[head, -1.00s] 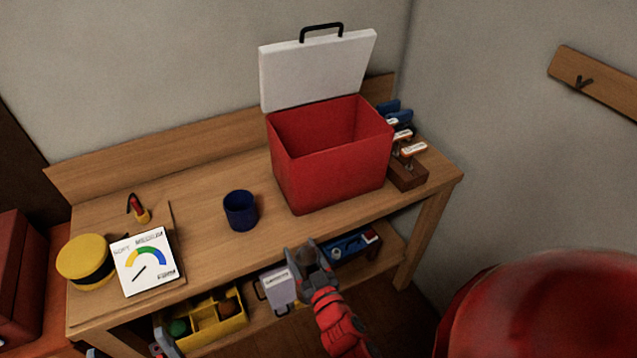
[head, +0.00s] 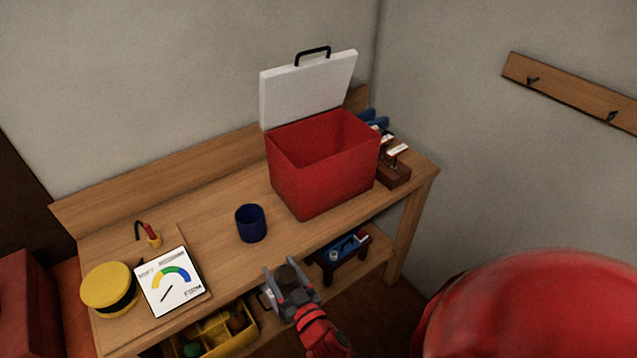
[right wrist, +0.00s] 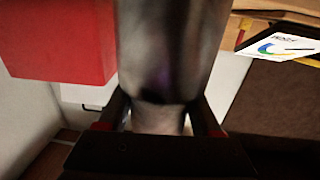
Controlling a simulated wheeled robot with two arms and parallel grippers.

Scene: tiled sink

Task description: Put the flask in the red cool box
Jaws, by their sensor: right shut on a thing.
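The red cool box (head: 322,180) stands on the bench with its white lid (head: 308,88) raised and its top open. My right gripper (head: 288,282) is in front of the bench's front edge, below and left of the box. It is shut on the flask (head: 287,273), whose dark round top shows between the fingers. In the right wrist view the flask (right wrist: 172,50) is a shiny grey metal cylinder between the jaws, and the red box (right wrist: 58,38) shows at upper left. My left gripper is not in view.
A dark blue cup (head: 251,223) stands on the bench left of the box. A gauge card (head: 172,283) and a yellow round tin (head: 108,287) are at the left. Stamps (head: 393,170) stand right of the box. A yellow tray (head: 215,333) is on the lower shelf.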

